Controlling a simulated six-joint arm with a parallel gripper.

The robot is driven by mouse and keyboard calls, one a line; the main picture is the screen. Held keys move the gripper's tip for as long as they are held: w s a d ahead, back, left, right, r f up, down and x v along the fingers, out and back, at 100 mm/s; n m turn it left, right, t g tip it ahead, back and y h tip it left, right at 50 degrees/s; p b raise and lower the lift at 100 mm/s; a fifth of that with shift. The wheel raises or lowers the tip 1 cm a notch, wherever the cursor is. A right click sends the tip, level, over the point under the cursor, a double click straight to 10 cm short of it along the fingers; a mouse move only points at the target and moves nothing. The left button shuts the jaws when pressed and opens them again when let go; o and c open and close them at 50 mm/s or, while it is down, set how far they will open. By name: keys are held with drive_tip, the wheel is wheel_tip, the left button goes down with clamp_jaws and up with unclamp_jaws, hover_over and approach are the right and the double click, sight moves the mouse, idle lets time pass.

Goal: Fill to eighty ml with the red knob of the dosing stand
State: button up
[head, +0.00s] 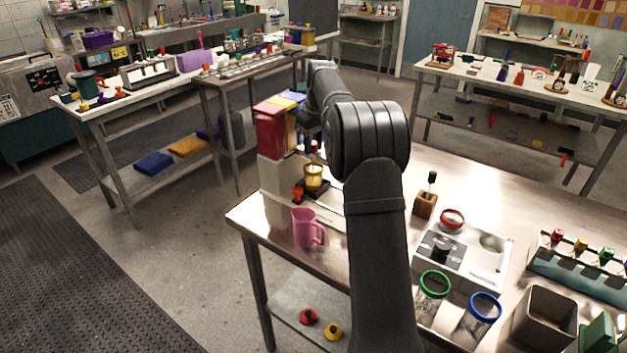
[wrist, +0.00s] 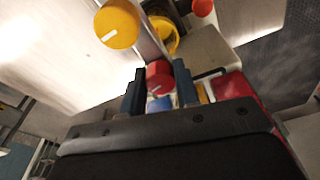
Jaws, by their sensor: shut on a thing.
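The dosing stand (head: 272,172) is at the back left of the metal bench in the head view, with a red tank (head: 271,134) on top. In the wrist view its red knob (wrist: 158,76), with a pale mark on its face, sits between the two fingers of my gripper (wrist: 160,82), which is shut on it. A yellow knob (wrist: 117,24) with a white mark is nearer the camera. A yellow vessel (head: 313,176) stands on a dark base by the stand; it also shows in the wrist view (wrist: 162,36). Its fill level is not readable. My arm hides the gripper in the head view.
A pink mug (head: 304,228) stands in front of the stand, and a small red object (head: 298,194) is beside the yellow vessel. A wooden block (head: 425,205) and a white device (head: 465,255) are to the right. The bench's left edge is close to the mug.

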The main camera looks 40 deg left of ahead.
drive_tip(key=n+g, duration=0.1)
drive_tip(key=n, duration=0.5)
drive_tip(key=shift+a+f, duration=0.1)
drive_tip(key=shift+a, duration=0.05)
drive_tip(key=shift+s+n, duration=0.1)
drive_tip(key=shift+n, duration=0.3)
drive_tip(key=shift+f, duration=0.25)
idle(4.3)
